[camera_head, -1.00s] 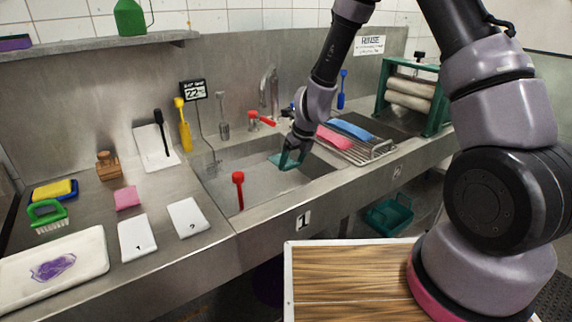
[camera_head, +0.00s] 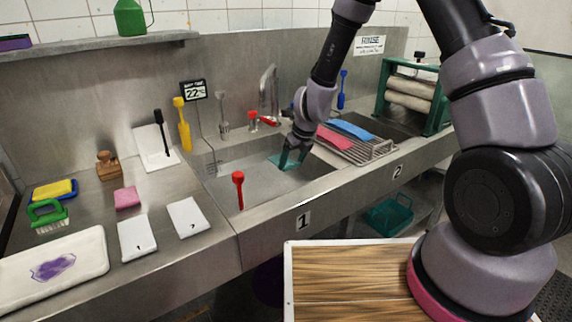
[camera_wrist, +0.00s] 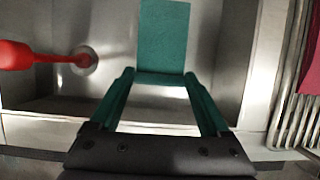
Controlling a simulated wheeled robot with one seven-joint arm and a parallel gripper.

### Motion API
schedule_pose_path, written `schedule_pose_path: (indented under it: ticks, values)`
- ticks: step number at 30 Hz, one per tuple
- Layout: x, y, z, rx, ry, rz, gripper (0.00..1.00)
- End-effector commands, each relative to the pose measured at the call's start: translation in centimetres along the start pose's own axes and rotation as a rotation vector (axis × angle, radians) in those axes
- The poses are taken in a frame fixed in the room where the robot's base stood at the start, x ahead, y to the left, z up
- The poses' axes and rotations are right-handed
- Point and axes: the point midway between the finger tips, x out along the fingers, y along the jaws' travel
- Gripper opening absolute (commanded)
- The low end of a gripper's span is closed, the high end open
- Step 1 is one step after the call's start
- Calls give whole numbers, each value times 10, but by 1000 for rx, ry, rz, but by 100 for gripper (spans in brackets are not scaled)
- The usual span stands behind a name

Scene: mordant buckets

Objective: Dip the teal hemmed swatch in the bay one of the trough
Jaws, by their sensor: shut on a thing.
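The teal swatch (camera_head: 275,158) hangs from my gripper (camera_head: 288,160) inside bay one of the trough (camera_head: 215,190), the basin above the "1" plate. In the wrist view the swatch (camera_wrist: 163,37) reaches out ahead as a flat rectangle. My gripper (camera_wrist: 160,80) is shut on its near edge. The swatch is below the basin's rim, toward its right side. The head view partly hides it behind the gripper, and I cannot tell whether its lower edge touches liquid.
A red-handled tool (camera_head: 238,188) stands in the same bay, left of the swatch. A wire rack (camera_head: 372,150) with pink and blue cloths lies right of the bay. A red tap (camera_head: 266,120) is behind it. White numbered cards (camera_head: 137,240) lie on the left counter.

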Motion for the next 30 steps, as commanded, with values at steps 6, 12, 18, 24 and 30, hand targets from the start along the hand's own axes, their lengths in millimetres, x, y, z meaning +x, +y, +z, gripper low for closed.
schedule_pose_path:
  ticks: [6,12,18,24,30]
  values:
    - [-15,1,7,-4,-1,-3,29]
    - [-33,1,14,-6,0,-3,29]
    - [-45,1,19,-2,-1,0,29]
    - [-46,0,20,1,-1,0,29]
    - [-46,-2,19,-15,0,6,29]
